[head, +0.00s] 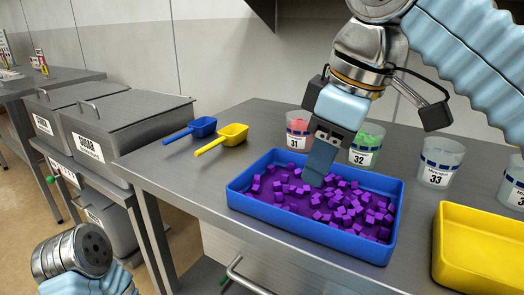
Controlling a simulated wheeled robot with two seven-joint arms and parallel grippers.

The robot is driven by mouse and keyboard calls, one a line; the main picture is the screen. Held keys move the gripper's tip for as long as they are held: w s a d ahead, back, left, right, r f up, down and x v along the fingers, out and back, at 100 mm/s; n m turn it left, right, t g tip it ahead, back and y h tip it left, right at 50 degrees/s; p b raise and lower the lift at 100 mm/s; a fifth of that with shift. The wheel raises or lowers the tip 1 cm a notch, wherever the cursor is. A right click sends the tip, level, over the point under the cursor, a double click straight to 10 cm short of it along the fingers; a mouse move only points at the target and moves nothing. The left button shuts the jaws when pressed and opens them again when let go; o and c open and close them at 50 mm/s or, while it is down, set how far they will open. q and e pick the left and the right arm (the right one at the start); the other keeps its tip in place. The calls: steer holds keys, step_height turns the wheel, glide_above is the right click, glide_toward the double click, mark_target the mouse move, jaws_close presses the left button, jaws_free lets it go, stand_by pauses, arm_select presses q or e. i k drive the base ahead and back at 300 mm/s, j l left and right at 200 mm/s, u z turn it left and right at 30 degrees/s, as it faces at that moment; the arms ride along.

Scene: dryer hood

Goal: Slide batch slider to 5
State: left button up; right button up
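I cannot make out a batch slider or any number scale for it in the head view. My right gripper (316,176) comes down from the upper right, with its fingertips low over the blue tray (236,202) and close to the purple cubes (345,208). Its fingers show as one flat grey-blue shape, so I cannot tell whether they are open or shut. No cube is visible in its grip. Part of my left arm shows at the lower left, and its gripper is out of view.
Cups labelled 31 (298,131), 32 (365,146) and 33 (438,163) stand behind the tray. A blue scoop (200,127) and a yellow scoop (230,136) lie left of it. A yellow tray (480,245) is at right. Grey sugar bins (115,135) stand left of the table.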

mark_target(50, 179)
steer(key=u, duration=1.3)
